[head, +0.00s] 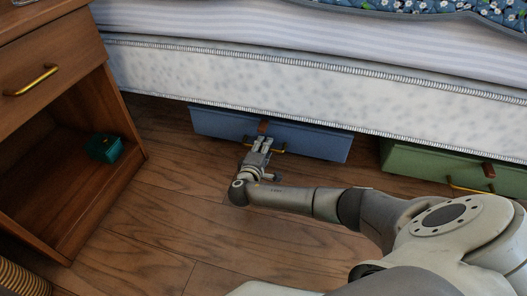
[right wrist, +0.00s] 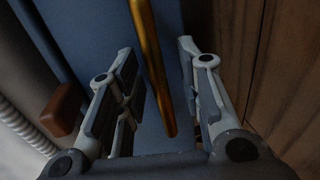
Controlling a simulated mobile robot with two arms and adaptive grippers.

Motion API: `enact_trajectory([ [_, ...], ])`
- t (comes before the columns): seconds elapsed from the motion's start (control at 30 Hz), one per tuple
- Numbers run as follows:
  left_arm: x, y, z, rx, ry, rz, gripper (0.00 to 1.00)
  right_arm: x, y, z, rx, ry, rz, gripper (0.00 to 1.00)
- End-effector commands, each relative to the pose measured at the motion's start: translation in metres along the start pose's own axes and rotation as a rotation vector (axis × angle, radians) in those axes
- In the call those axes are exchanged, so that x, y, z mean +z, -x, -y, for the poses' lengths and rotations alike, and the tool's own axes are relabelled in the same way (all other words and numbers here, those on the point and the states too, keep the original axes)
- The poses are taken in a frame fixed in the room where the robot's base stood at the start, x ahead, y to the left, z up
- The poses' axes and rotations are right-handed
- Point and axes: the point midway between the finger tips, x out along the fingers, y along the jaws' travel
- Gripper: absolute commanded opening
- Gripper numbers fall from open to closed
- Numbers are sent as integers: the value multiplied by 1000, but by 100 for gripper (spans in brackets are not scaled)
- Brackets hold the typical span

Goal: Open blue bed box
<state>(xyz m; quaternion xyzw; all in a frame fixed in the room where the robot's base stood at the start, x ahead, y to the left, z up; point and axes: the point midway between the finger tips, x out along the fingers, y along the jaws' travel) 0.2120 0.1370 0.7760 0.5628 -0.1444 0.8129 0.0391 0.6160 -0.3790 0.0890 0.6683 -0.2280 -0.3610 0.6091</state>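The blue bed box (head: 318,139) sits under the bed, its front flush near the bed's edge. It has a brass bar handle (head: 280,151) and a brown tab (head: 263,127) at its top. My right gripper (head: 263,143) is at the box front, at the handle. In the right wrist view the brass handle (right wrist: 151,68) runs between the two open fingers (right wrist: 158,85), with gaps on both sides. The blue box front (right wrist: 90,35) lies behind it and the brown tab (right wrist: 63,109) is at left. My left gripper is not in view.
A green box (head: 435,167) with a brass handle stands under the bed to the right. A wooden nightstand (head: 60,100) with a teal item (head: 104,148) on its shelf stands at left. The wooden floor (head: 150,235) before the blue box is clear except for my arm.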

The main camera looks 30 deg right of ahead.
Motion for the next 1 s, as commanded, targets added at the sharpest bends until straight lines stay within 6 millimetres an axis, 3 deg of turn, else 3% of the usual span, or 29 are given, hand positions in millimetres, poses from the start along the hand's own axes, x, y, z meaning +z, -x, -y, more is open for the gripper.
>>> enact_trajectory([
  [0.23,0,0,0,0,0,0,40,0,-1,-1,0,0,0,34],
  [0.5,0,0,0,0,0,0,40,0,-1,0,0,0,1,0],
  [1.0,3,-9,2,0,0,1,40,6,8,-1,-3,0,0,0],
])
